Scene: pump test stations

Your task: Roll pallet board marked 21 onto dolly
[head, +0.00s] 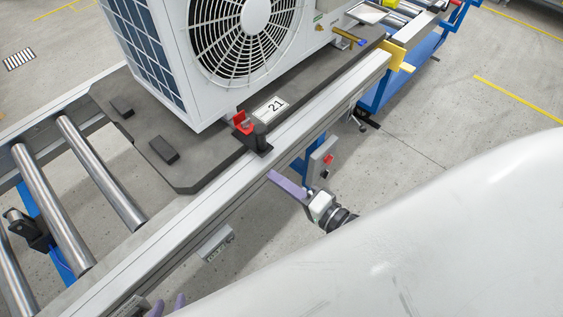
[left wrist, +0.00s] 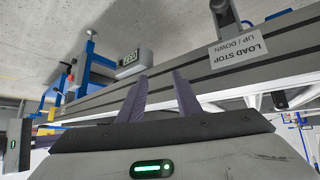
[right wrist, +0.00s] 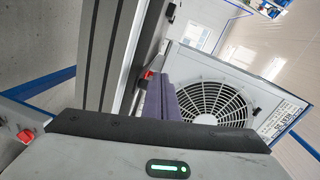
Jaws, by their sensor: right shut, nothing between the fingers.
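The dark grey pallet board (head: 205,165) marked 21 lies on the roller conveyor. It carries a white fan unit (head: 170,50), which also shows in the right wrist view (right wrist: 215,100). The 21 label (head: 270,108) faces up at the near edge. A blue frame with rollers (head: 405,68) beyond the far end of the rail is probably the dolly. My left gripper (head: 168,304) is low at the bottom edge, beside the rail; its fingers are apart and empty in the left wrist view (left wrist: 160,78). My right gripper (head: 272,178) is shut and empty, beside the rail's outer face.
A red and black stop (head: 252,133) stands on the rail by the board's edge. A yellow piece (head: 400,55) is at the rail's far end. Bare rollers (head: 100,170) lie left of the board.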

